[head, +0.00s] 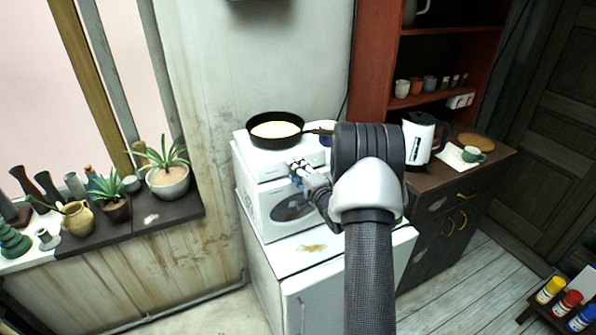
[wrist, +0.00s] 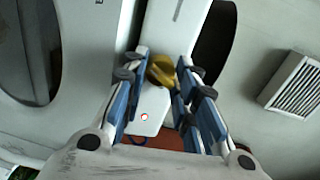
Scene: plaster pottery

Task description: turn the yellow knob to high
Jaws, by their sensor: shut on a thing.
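A white appliance (head: 268,208) with a dark oval window stands on a white cabinet. My gripper (head: 296,168) reaches its front panel, near the top edge. In the wrist view the yellow knob (wrist: 162,72) sits on the white panel (wrist: 172,30), between the blue-padded fingers of my gripper (wrist: 161,64). The fingers are shut on the knob. Its pointer and any markings around it cannot be made out. In the head view the knob is hidden by my gripper, and my arm covers the right part of the appliance.
A black pan (head: 275,126) with pale contents stands on top of the appliance, close above my gripper. A white kettle (head: 421,136) and a green cup (head: 473,154) are on the dark cabinet (head: 440,182) at right. Potted plants (head: 168,178) line the windowsill at left.

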